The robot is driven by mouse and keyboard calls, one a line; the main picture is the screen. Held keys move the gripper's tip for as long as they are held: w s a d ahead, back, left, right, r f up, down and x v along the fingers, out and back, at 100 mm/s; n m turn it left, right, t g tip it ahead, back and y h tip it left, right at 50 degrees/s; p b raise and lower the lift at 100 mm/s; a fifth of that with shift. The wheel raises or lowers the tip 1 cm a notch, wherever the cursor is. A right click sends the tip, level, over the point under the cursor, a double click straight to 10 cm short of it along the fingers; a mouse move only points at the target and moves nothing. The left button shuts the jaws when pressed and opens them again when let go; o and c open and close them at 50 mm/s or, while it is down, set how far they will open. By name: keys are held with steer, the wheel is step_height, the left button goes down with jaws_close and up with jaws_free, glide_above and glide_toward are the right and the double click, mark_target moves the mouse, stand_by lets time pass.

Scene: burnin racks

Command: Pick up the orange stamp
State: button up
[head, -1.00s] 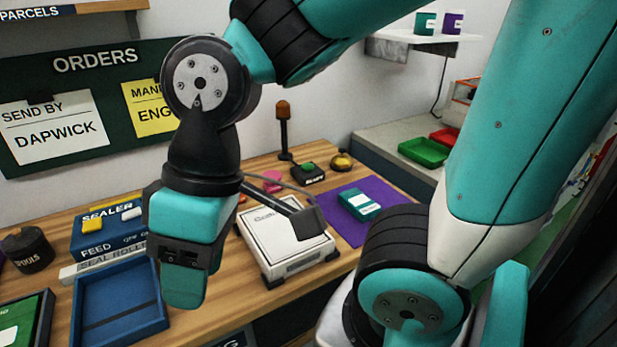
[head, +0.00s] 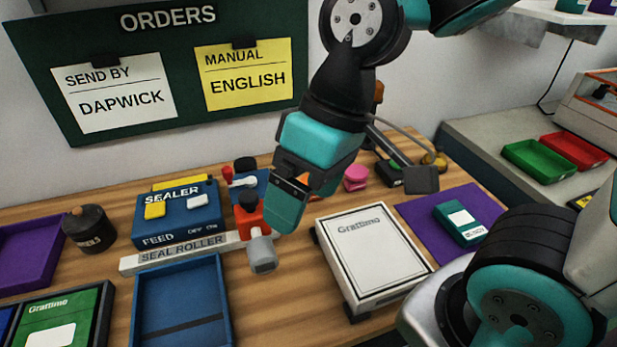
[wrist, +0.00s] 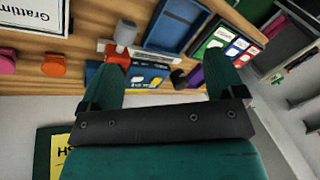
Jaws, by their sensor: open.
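The orange stamp (wrist: 53,65) stands on the wooden bench in the wrist view, to the left of the left finger and outside the jaws. In the head view only a small piece of the orange stamp (head: 303,180) shows, mostly hidden behind my gripper. A pink stamp (head: 356,177) sits to the right of the orange one.
A red tool with a grey end (head: 262,252) is close to my fingers. The blue sealer (head: 178,222) and a blue tray (head: 180,262) are to the left. The white Grattimo box (head: 370,250) and a purple mat (head: 420,212) are to the right.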

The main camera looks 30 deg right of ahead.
steer(key=shift+o, duration=0.6)
steer(key=w+d+m+h+p, duration=0.1)
steer(key=w+m, duration=0.3)
steer(key=w, duration=0.6)
steer(key=shift+w+d+f, duration=0.15)
steer(key=shift+d+f, duration=0.15)
steer(key=shift+d, duration=0.1)
steer(key=w+d+f+m+h+p, duration=0.2)
steer(key=w+d+f+m, duration=0.3)
steer(key=w+d, duration=0.25)
steer(key=w+d+f+m+h+p, duration=0.1)
steer(key=w+d+f+m, duration=0.55)
steer(key=w, duration=0.25)
steer(key=shift+n, duration=0.45)
steer(key=f, duration=0.3)
steer(key=f+p, duration=0.1)
steer(key=f, duration=0.2)
steer(key=f+p, duration=0.1)
steer(key=f, duration=0.3)
steer(key=shift+d+f, duration=0.1)
steer(key=shift+d, duration=0.3)
steer(key=shift+w+d+f+p, duration=0.1)
steer(key=shift+f+p, duration=0.55)
steer(key=shift+f, duration=0.8)
steer(key=shift+d+f+p, duration=0.1)
steer(key=shift+f+p, duration=0.55)
steer(key=shift+f, duration=0.75)
steer(key=c, duration=1)
